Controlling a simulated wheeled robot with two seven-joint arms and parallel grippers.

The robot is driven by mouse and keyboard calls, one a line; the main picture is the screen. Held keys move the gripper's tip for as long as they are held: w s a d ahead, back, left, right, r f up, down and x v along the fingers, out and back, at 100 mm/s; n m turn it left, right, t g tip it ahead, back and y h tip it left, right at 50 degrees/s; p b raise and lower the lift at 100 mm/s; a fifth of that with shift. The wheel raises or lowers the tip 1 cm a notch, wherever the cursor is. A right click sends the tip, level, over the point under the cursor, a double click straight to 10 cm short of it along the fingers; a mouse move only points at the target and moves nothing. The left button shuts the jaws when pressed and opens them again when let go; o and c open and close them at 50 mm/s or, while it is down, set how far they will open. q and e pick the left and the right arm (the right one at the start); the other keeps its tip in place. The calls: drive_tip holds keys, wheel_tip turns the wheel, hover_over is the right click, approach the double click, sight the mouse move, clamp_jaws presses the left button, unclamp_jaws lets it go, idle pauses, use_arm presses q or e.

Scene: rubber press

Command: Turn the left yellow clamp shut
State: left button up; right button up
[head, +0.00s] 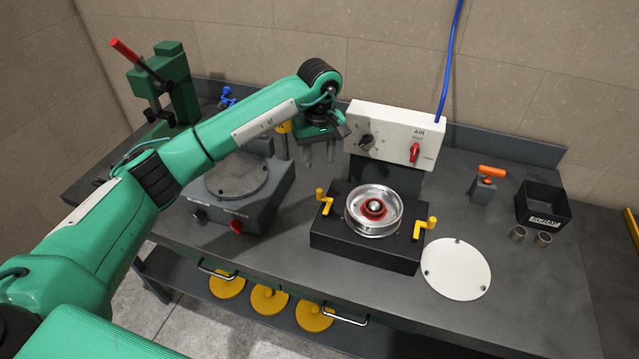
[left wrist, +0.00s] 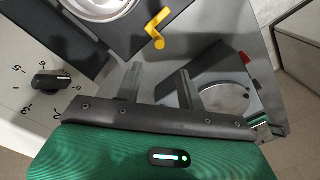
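The left yellow clamp (head: 323,200) stands at the left edge of the black press base (head: 335,243), beside a round metal dish (head: 374,228) with a red ring. It also shows at the top of the left wrist view (left wrist: 156,28). A matching right yellow clamp (head: 425,227) stands on the other side of the dish. My left gripper (head: 319,158) hangs above and behind the left clamp, apart from it. Its two fingers are spread with nothing between them, as the left wrist view also shows (left wrist: 160,78). My right gripper is out of sight.
A white air control box (head: 392,135) with a black knob and red switch stands behind the press. A dark grey unit (head: 262,205) with a round plate sits to the left. A white disc (head: 456,270) lies at the right front, near a black bin (head: 543,205).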

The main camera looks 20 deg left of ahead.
sight(319, 190)
use_arm(q)
wheel_tip(319, 190, down, 9)
drive_tip(key=p, duration=0.3)
drive_tip(key=shift+d+f+p, duration=0.1)
drive_tip(key=shift+p, duration=0.2)
drive_tip(key=shift+f, duration=0.75)
clamp_jaws()
